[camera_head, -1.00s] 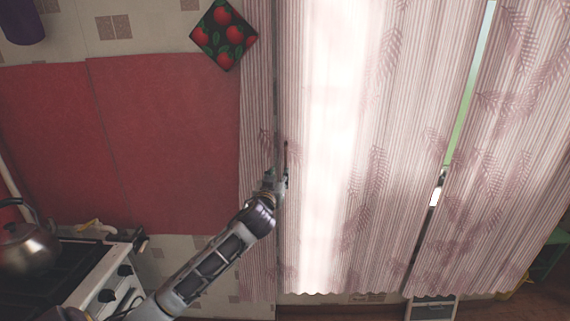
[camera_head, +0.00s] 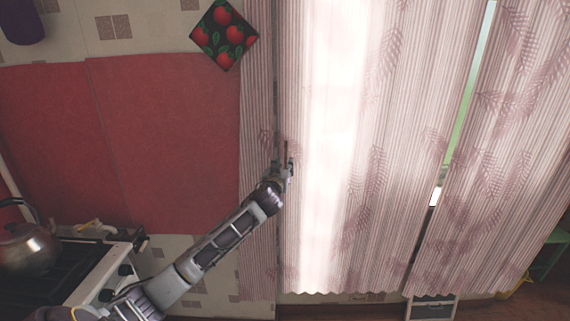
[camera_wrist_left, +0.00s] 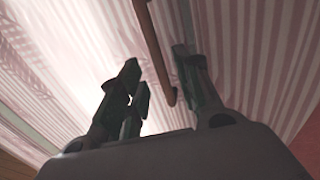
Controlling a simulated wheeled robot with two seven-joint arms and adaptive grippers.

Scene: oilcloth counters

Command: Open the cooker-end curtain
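The cooker-end curtain (camera_head: 390,130) is pink and white striped with leaf prints and hangs across the window, light glowing through it. A narrow striped strip (camera_head: 258,100) hangs at its left, beside a thin dark gap. A thin brown rod (camera_wrist_left: 153,45) hangs by the curtain's left edge. My left gripper (camera_head: 286,163) is at that edge, around mid-height. In the left wrist view its fingers (camera_wrist_left: 160,82) are apart, with the rod's lower end between them; I cannot tell whether they touch it. My right gripper is not in view.
Another curtain panel (camera_head: 500,170) hangs at the right, past a narrow slit. At the left are a red wall panel (camera_head: 165,140), a cooker (camera_head: 100,290) and a kettle (camera_head: 25,250). A strawberry-patterned square (camera_head: 224,36) hangs on the wall.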

